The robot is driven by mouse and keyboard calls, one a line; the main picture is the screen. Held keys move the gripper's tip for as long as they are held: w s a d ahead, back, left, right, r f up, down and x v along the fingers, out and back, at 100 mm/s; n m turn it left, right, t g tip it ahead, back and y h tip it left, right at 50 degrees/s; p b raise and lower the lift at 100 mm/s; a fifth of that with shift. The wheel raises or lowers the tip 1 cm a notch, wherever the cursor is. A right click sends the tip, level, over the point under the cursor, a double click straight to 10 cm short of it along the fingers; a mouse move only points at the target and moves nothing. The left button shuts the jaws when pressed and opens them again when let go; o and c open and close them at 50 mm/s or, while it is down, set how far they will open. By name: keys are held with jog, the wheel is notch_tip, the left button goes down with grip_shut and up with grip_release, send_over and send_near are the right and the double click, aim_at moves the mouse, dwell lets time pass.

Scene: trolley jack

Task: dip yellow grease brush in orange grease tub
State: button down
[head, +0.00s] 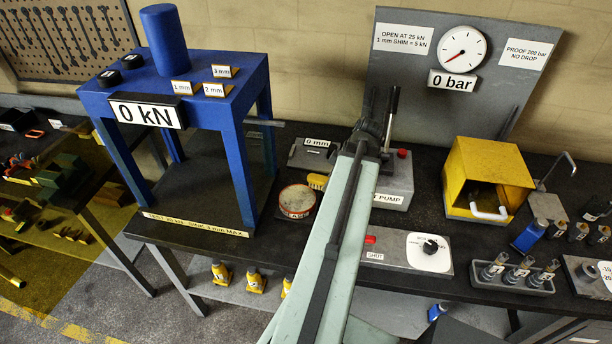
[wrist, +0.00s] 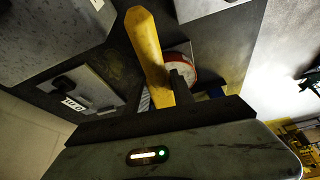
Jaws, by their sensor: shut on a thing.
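The yellow grease brush (wrist: 146,45) stands out from between the fingers of my gripper (wrist: 163,92) in the wrist view, and the fingers are shut on it. In the head view a short yellow part of the brush (head: 317,181) shows left of my arm, which hides the gripper and the rest. I cannot make out the bristles. The grease tub (head: 297,199) is a low round tub with a red-orange side and a pale, mottled top. It stands on the bench just left of and below the brush. In the wrist view the tub (wrist: 187,62) is partly behind the brush; contact is unclear.
A blue press frame (head: 233,150) stands left of the tub. A grey pump box (head: 398,185) is behind and right of my arm. A panel with a black knob (head: 430,247) and a yellow box (head: 480,165) are to the right. The bench front edge is close.

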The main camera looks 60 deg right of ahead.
jog(key=n, duration=0.2)
send_over(301, 199)
jog(key=s, duration=0.1)
jog(key=shift+y, duration=0.3)
jog(key=f+b, duration=0.6)
jog(key=shift+s+d, duration=0.15)
jog(key=shift+d, duration=0.2)
jog(key=shift+f+b, duration=0.5)
dwell(1.0)
notch_tip(301, 199, up, 7)
jog(key=p, duration=0.7)
